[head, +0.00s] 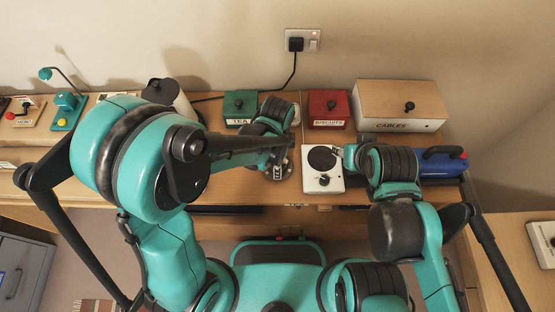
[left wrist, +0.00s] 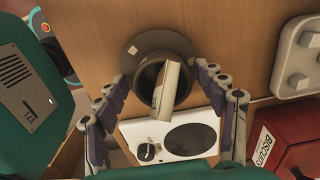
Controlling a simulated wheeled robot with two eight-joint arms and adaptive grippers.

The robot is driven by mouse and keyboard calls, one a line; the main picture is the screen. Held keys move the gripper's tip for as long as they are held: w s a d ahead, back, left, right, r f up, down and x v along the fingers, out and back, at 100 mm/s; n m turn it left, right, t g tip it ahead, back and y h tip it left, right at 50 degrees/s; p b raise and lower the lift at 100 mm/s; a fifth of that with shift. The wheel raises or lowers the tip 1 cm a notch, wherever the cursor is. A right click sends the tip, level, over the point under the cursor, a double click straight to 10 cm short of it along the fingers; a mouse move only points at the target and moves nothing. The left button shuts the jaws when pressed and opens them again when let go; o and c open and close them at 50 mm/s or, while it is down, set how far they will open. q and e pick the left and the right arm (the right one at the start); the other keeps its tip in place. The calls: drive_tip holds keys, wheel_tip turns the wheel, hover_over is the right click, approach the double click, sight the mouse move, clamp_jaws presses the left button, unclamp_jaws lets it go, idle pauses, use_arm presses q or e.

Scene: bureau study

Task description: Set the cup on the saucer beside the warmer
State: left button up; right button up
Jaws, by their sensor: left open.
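In the left wrist view a dark cup (left wrist: 150,72) stands over the dark round saucer (left wrist: 129,47), with the saucer's rim showing around it. A pale flat piece (left wrist: 166,90) crosses the cup's mouth. The white warmer (left wrist: 133,130) with its dark plate and knob lies beside them; the head view shows it too (head: 322,183). My left gripper (left wrist: 160,78) is open, with one finger on each side of the cup, and it also shows in the head view (head: 283,160). My right gripper (head: 340,151) is by the warmer's right edge; its fingers are too small to read.
A green tea box (head: 240,104), a red biscuits box (head: 328,108) and a cables box (head: 401,104) stand along the back. A blue case (head: 441,164) lies at the right. A black cord (head: 292,75) runs from the wall socket. A dark lidded canister (head: 160,90) stands behind my left arm.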

use_arm(q)
wheel_tip(320, 180, up, 12)
drive_tip(key=p, duration=0.4)
drive_tip(key=shift+s+r+p, duration=0.1)
drive_tip(key=shift+r+p, duration=0.05)
drive_tip(key=shift+p, duration=0.15)
drive_tip(key=s+a+r+n+t, duration=0.2)
drive_tip(key=a+r+n+t, duration=0.1)
drive_tip(key=a+n, duration=0.6)
drive_tip(key=s+a+r+n+t, duration=0.3)
drive_tip(key=a+r+n+t, duration=0.1)
drive_tip(key=a+n, duration=0.4)
drive_tip(key=shift+a+r+n, duration=0.4)
drive_tip(key=shift+r+n, duration=0.1)
drive_tip(key=shift+r, duration=0.35)
drive_tip(key=shift+f+b, duration=0.8)
drive_tip(key=shift+b, duration=0.05)
